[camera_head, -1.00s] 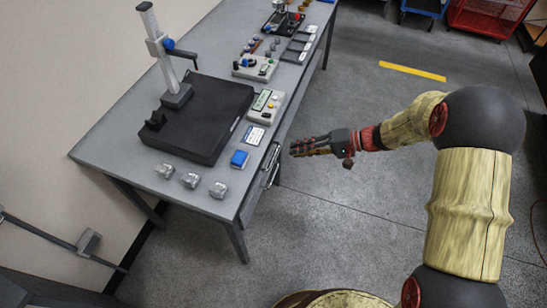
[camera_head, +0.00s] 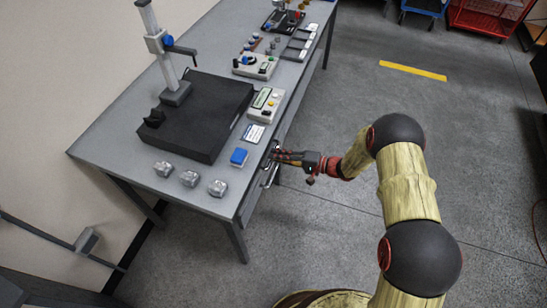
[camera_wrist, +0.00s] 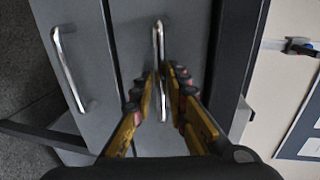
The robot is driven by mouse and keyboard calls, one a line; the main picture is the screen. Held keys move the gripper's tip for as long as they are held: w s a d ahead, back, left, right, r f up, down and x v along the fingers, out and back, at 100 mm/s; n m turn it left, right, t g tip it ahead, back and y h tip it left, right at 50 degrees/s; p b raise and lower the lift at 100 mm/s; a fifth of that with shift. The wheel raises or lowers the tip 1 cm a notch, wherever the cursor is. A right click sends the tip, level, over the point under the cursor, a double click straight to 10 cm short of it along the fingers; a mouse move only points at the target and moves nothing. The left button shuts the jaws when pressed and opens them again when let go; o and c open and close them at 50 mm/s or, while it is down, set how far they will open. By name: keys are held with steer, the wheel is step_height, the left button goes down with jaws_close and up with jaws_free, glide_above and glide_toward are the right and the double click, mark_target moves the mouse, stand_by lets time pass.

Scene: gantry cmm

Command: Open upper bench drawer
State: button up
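The upper bench drawer (camera_wrist: 137,50) shows in the wrist view as a grey front beside the dark bench edge. Its upper handle (camera_wrist: 160,38) is a slim metal bar running between my fingers. My gripper (camera_wrist: 160,76) has its fingertips drawn in on both sides of this bar, with little gap. In the head view my gripper (camera_head: 275,157) is at the front side of the bench, where the fingertips and handle are small and partly hidden. The drawer front looks flush with the bench.
The lower drawer's handle (camera_wrist: 68,68) is to the left in the wrist view. The floor right of the bench is clear.

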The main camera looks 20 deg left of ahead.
steer(key=shift+x, duration=0.8)
jaws_close()
